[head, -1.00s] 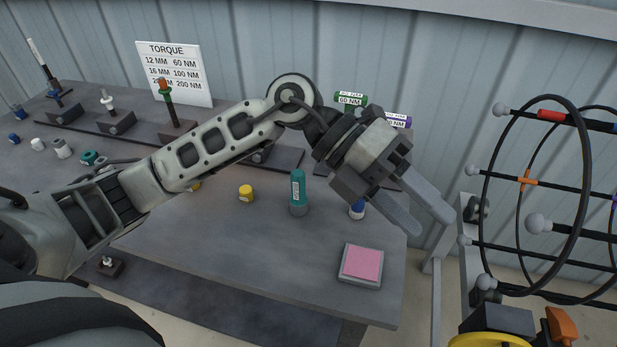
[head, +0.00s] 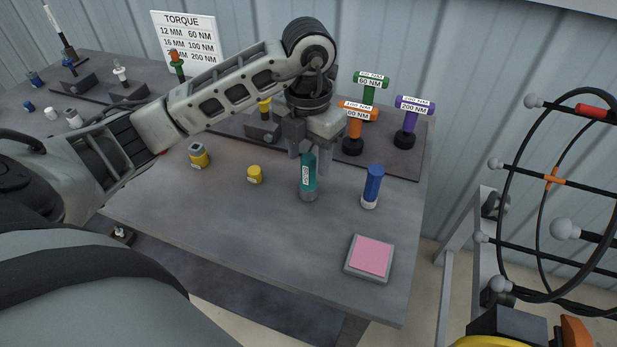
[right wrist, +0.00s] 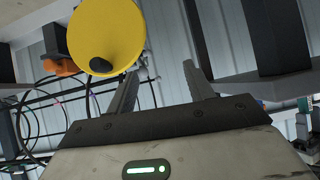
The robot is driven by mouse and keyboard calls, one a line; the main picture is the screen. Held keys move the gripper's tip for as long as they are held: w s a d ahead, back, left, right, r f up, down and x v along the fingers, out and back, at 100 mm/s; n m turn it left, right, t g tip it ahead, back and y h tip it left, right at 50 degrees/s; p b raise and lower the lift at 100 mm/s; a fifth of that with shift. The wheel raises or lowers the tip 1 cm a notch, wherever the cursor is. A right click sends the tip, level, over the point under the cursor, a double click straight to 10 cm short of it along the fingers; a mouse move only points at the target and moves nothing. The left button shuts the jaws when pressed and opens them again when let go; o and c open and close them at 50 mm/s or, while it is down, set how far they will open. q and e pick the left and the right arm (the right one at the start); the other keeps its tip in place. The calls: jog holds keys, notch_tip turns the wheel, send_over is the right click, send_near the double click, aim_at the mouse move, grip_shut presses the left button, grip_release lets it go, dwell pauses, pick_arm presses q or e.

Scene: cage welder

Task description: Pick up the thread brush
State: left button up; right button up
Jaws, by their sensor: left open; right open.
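A teal cylinder (head: 308,183) with a white label and a grey base stands upright on the grey table; its label is too small to read, so I cannot confirm that it is the thread brush. A blue cylinder (head: 373,187) with a white base stands upright to its right. My left gripper (head: 309,163) is open and points down, with its fingers on either side of the teal cylinder's top; I cannot tell if they touch it. My right gripper (right wrist: 160,82) is open and empty in the right wrist view.
A yellow cap (head: 254,174) and a yellow-and-grey piece (head: 199,156) stand to the left. A pink pad in a grey tray (head: 355,270) lies at the front right. Torque tools with green, orange and purple (head: 414,105) handles stand behind. A round cage (head: 505,200) stands at right.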

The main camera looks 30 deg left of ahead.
aim_at(308, 173)
pick_arm(q)
jog(key=shift+w+a+f+p, duration=0.1)
jog(key=shift+f+p, duration=0.05)
jog(key=shift+f, duration=0.9)
jog(key=shift+w+a+f+p, duration=0.1)
jog(key=shift+w+f, duration=0.05)
jog(key=shift+f, duration=0.85)
jog(key=shift+w+a+f+p, duration=0.1)
jog(key=shift+f+p, duration=0.05)
jog(key=shift+f, duration=0.9)
grip_shut()
